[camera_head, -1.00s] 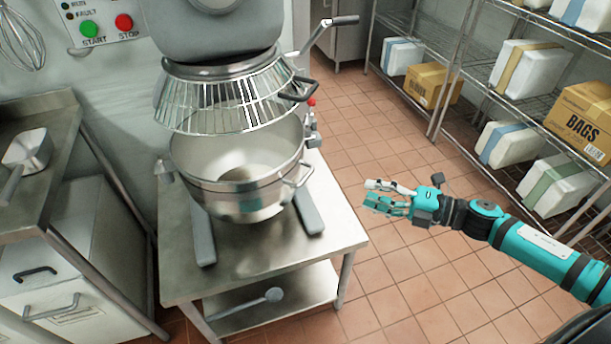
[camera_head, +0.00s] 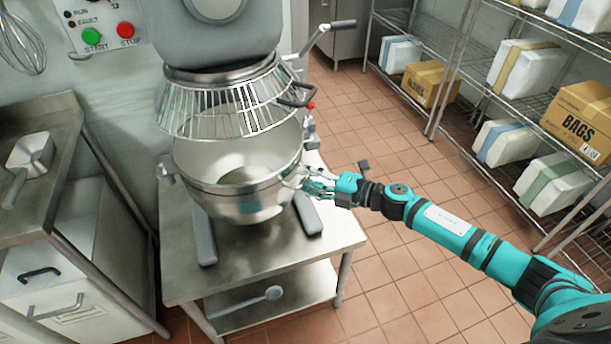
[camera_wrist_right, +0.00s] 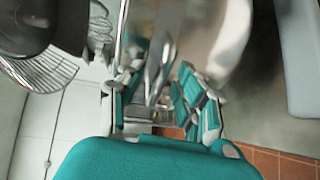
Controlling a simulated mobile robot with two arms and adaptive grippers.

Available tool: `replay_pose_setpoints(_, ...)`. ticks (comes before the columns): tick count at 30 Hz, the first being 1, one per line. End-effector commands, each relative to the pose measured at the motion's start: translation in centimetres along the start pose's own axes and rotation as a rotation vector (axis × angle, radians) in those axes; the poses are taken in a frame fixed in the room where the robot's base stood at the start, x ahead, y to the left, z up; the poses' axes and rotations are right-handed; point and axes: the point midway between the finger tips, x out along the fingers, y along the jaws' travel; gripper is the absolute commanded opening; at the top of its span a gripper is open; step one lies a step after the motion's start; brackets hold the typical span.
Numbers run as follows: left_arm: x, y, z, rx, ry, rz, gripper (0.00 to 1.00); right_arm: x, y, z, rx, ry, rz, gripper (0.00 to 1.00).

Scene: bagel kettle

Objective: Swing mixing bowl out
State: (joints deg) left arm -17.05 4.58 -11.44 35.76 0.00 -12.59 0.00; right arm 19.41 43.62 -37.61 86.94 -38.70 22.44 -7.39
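The steel mixing bowl (camera_head: 215,198) sits under the mixer head (camera_head: 210,35), below the wire guard (camera_head: 220,110). A loop handle (camera_head: 296,174) sticks out from the bowl's right side. My right gripper (camera_head: 310,182) is at this handle. In the right wrist view, the handle (camera_wrist_right: 163,65) runs in between the spread fingers of the right gripper (camera_wrist_right: 158,84), with some room seen beside it. The bowl's side shows blurred there too. Whether a finger touches the handle is hard to tell. My left gripper is not in view.
The mixer stands on a steel table (camera_head: 270,255) with a lower shelf holding a ladle (camera_head: 272,293). A crank lever (camera_head: 335,25) sticks out at upper right. Wire shelving (camera_head: 480,75) with boxes stands at right. Tiled floor (camera_head: 390,250) lies between. A counter (camera_head: 60,150) is at left.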

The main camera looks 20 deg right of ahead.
Motion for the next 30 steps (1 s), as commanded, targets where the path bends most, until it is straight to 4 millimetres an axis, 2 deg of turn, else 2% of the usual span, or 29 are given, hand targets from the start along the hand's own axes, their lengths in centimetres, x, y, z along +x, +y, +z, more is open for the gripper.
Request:
replay_pose_setpoints(4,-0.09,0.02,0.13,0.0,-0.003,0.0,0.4,0.77,0.06,0.02,-0.001,0.0,0.0,0.34)
replay_pose_setpoints(12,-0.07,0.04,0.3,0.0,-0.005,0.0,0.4,0.84,-0.01,0.01,-0.001,0.0,-0.001,0.34)
replay_pose_setpoints(20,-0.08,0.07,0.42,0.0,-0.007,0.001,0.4,0.81,-0.01,0.02,-0.001,-0.001,-0.001,0.0)
replay_pose_setpoints(30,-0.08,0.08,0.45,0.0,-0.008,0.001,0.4,0.79,-0.02,0.04,-0.001,-0.001,-0.001,0.0)
